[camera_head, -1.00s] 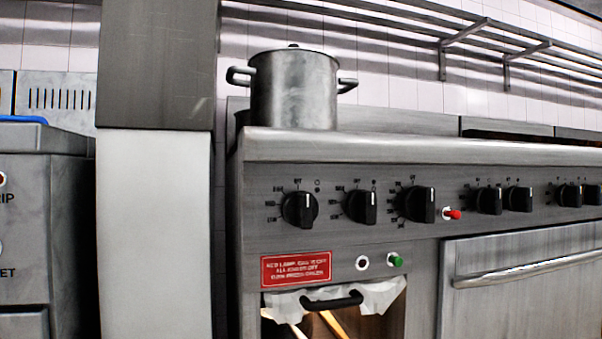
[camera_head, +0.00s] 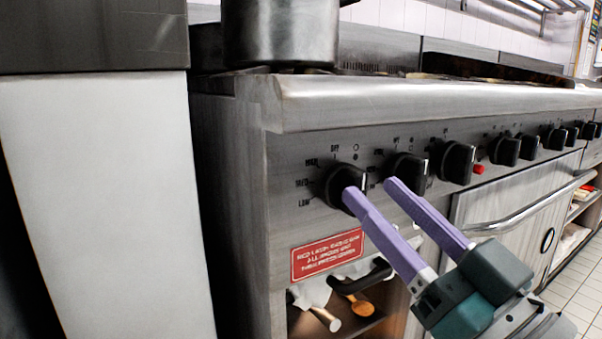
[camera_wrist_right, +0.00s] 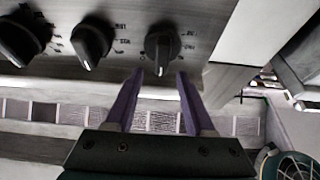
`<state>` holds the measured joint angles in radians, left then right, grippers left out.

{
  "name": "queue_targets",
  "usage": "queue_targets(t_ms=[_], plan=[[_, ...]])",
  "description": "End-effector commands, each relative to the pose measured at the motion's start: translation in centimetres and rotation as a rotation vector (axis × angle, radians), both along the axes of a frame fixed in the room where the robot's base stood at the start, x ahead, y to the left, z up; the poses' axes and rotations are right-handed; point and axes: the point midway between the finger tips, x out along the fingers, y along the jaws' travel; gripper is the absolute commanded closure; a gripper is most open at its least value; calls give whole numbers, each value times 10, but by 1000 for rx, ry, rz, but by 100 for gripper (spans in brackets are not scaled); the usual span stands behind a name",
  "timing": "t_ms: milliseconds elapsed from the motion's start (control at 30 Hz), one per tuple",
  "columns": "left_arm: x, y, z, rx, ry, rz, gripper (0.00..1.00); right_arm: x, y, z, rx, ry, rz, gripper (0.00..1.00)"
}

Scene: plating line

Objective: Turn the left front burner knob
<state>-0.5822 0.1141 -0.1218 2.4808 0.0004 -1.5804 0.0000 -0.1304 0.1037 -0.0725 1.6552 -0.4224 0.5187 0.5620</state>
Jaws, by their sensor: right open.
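The leftmost black knob (camera_head: 338,181) is on the grey stove's front panel, above the red label. In the head view its right part lies behind a fingertip of my right gripper (camera_head: 369,187). The gripper is open, with two purple fingers pointing at the panel. In the right wrist view the panel appears turned over, and the end knob (camera_wrist_right: 161,47) is ahead of and between the spread fingers (camera_wrist_right: 160,75). The fingertips do not look closed on it; whether they touch it I cannot tell. My left gripper is not in view.
A second knob (camera_head: 407,172) sits close to the right of the first, with more along the panel (camera_head: 290,150). A steel pot (camera_head: 280,35) stands on the stove top. A white block (camera_head: 105,210) stands left of the stove.

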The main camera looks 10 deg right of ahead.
Motion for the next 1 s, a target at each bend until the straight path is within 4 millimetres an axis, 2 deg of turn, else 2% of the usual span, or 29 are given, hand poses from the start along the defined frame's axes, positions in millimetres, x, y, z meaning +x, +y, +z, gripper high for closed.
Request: queue_targets(t_ms=[100,300,633,1000], plan=[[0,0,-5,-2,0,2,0,20,7,8,0,-3,1,46],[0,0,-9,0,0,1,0,38,14,16,0,0,1,46],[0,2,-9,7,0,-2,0,41,15,18,0,2,0,47],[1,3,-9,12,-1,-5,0,41,15,17,-1,4,-1,89]])
